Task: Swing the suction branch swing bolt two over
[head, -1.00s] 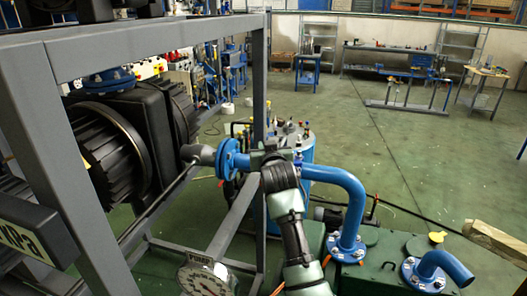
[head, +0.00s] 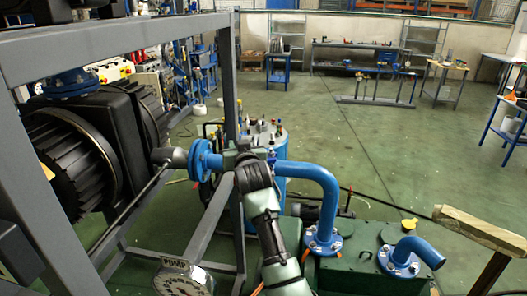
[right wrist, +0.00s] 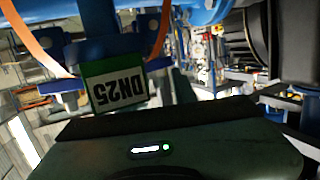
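The suction branch, a blue pipe (head: 318,182) with a blue flange joint (head: 206,160), runs beside the black pump (head: 75,150). My right gripper (head: 246,156) is at the pipe just right of that flange. Its fingers are too small and covered to tell open from shut. In the right wrist view my gripper's dark body fills the bottom, close to a green DN25 tag (right wrist: 117,88) hanging upside down near blue fittings (right wrist: 95,30). I cannot make out swing bolt two; it is hidden or too small. My left gripper is not in view.
A grey frame (head: 228,80) stands around the pump, close to my right arm. A round gauge (head: 183,280) sits low in front. A blue vessel (head: 270,142) stands behind the pipe, and a green tank (head: 350,272) lies to the right. A wooden beam (head: 480,227) is at right.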

